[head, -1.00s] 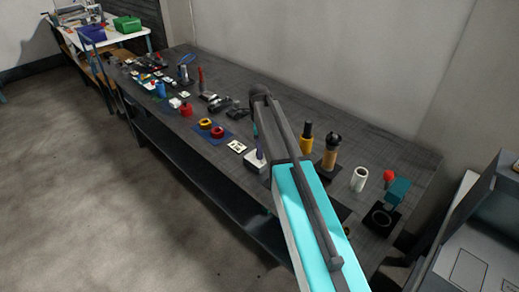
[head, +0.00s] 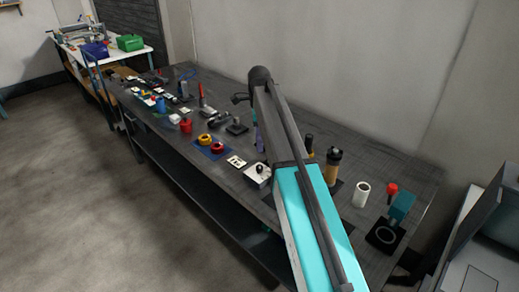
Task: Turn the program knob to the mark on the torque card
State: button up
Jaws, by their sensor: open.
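A pale box with a small dark knob (head: 259,168) on top stands near the bench's front edge, just left of my arm; the knob's pointer and any marks around it are too small to read. A white card (head: 236,161) with dark marks lies just left of the box; it may be the torque card, but its print is unreadable. My arm crosses the middle of the view. A dark piece, probably part of my wrist, juts left from its far end above the bench. My gripper's fingers cannot be made out, hidden behind the arm.
Yellow and red rings lie on a blue mat (head: 226,155) left of the card. A black-and-tan cylinder (head: 332,167), a white cup (head: 361,195) and a teal fixture with a red knob (head: 401,207) stand right of my arm. Tools crowd the bench's far left.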

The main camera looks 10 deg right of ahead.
jog(key=shift+r, duration=0.95)
